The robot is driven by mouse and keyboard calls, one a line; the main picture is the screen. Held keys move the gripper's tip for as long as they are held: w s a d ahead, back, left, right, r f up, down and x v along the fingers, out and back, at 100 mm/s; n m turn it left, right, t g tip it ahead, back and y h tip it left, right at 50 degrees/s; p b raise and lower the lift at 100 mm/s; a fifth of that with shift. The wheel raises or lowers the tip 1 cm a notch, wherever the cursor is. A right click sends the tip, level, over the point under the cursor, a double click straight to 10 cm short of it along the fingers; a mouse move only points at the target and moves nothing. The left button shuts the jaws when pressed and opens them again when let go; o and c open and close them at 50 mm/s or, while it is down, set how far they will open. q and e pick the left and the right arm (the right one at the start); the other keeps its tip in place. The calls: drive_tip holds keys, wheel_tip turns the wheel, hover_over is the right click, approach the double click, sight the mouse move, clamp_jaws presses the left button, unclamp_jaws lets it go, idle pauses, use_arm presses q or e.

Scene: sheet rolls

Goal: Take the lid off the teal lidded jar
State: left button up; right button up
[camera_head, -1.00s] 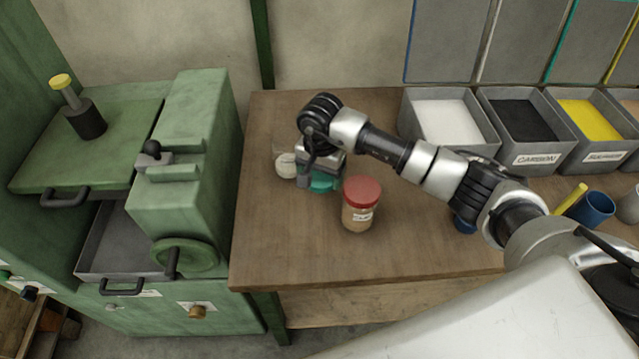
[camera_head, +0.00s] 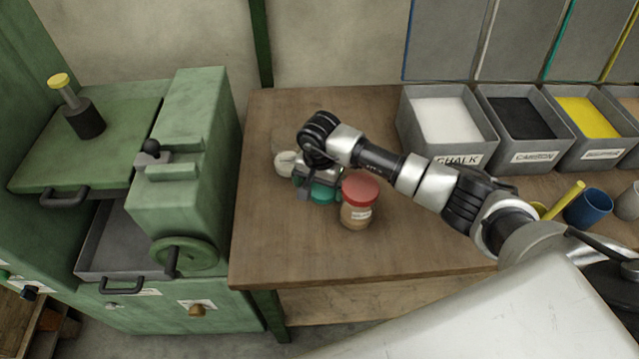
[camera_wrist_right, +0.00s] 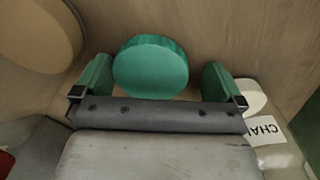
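The teal lidded jar shows its teal lid (camera_head: 322,193) on the wooden table in the head view, partly hidden by my right gripper. In the right wrist view the round lid (camera_wrist_right: 151,67) lies between the two green finger pads. My right gripper (camera_wrist_right: 158,82) is open around the lid, with a visible gap on the right side; contact on the left cannot be told. The jar's body is mostly hidden. My left gripper is not in view.
A red-lidded jar (camera_head: 359,203) stands close on the right of the teal jar. A white-lidded jar (camera_head: 285,163) stands close on the left. Labelled bins (camera_head: 457,160) line the back right, with a blue cup (camera_head: 588,207) in front. A green machine (camera_head: 185,170) stands left of the table.

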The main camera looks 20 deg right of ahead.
sight(319, 186)
drive_tip(key=shift+r+p, duration=0.3)
drive_tip(key=shift+r, duration=0.35)
wheel_tip(319, 186, up, 11)
drive_tip(key=b, duration=0.2)
